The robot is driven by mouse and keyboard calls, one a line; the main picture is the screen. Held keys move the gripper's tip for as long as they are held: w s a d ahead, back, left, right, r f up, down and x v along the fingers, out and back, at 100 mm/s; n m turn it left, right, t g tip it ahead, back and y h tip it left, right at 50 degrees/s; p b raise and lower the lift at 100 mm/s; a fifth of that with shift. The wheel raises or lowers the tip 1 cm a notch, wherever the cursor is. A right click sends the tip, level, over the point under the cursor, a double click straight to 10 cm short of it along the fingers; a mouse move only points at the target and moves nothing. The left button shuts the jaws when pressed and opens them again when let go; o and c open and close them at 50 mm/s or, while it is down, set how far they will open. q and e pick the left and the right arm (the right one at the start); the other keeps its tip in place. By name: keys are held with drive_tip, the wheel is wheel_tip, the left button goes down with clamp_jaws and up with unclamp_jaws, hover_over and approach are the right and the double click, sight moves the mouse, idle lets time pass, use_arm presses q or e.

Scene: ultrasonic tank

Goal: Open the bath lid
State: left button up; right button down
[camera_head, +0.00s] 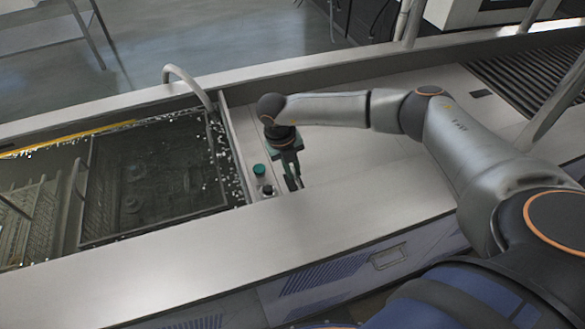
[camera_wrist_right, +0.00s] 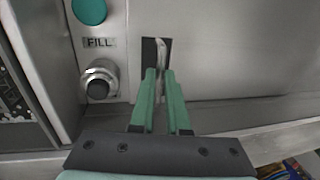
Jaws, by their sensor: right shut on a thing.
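My right gripper (camera_head: 292,178) points down at the metal deck just right of the open tank. In the right wrist view its green fingers (camera_wrist_right: 159,74) are closed around a slim metal handle (camera_wrist_right: 161,52), which stands in a dark slot in the pale metal panel. The fingers hide the handle's lower part. The bath (camera_head: 160,160) lies open at the left in the head view, with dark water and a wire basket in it. A flat pale panel (camera_head: 340,160) covers the deck to the right; I cannot tell whether it is the lid. My left gripper is out of view.
A green button (camera_wrist_right: 90,8) marked FILL and a black-capped round knob (camera_wrist_right: 98,86) sit close to the left of the fingers. A curved metal pipe (camera_head: 190,82) rises over the tank's back edge. A slatted rack (camera_head: 525,75) lies at the far right.

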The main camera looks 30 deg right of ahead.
drive_tip(key=shift+d, duration=0.1)
idle(0.7)
drive_tip(key=s+d, duration=0.1)
drive_tip(key=d, duration=0.3)
drive_tip(key=s+d, duration=0.1)
drive_tip(key=d, duration=0.3)
drive_tip(key=s+d, duration=0.1)
drive_tip(key=d, duration=0.3)
drive_tip(key=shift+d, duration=0.4)
drive_tip(key=b, duration=0.2)
hover_over(385, 157)
drive_tip(key=shift+d, duration=0.1)
drive_tip(key=c, duration=0.9)
unclamp_jaws()
wheel_tip(385, 157, up, 12)
drive_tip(key=a, duration=0.2)
drive_tip(key=shift+w+a+r, duration=0.15)
drive_tip(key=shift+w+a, duration=0.1)
